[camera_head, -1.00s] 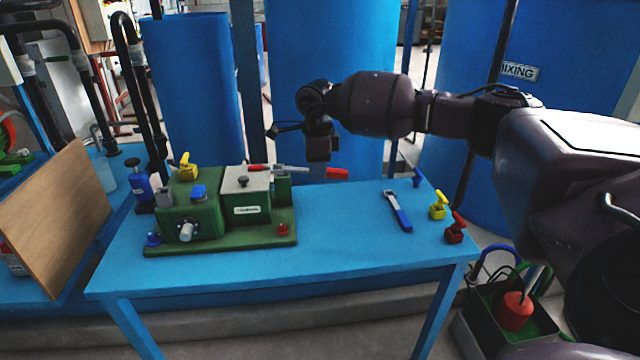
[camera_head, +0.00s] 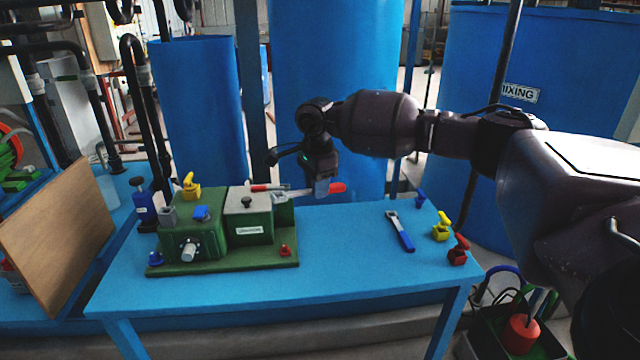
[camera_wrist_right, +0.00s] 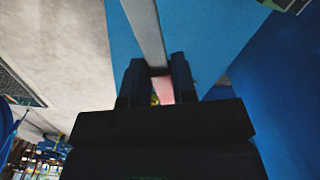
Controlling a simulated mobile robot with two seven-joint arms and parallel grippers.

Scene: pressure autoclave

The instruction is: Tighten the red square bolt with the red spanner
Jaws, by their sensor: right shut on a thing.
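My right gripper (camera_head: 322,187) is shut on the red spanner, whose red handle (camera_head: 336,187) sticks out to the right. The spanner's silver shaft reaches left towards the back right of the green machine (camera_head: 190,243). In the right wrist view the silver shaft (camera_wrist_right: 146,35) runs between the fingers (camera_wrist_right: 160,88). Whether the spanner's jaw touches anything is unclear. A small red bolt-like piece (camera_head: 285,250) stands at the front right of the machine's green base; its exact shape is too small to tell. My left gripper is not in view.
The blue table (camera_head: 340,270) holds a blue-handled spanner (camera_head: 400,231) and blue, yellow (camera_head: 441,227) and red (camera_head: 458,250) pieces at its right edge. A wooden board (camera_head: 60,225) leans at the left. Blue tanks stand behind. The table's front middle is clear.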

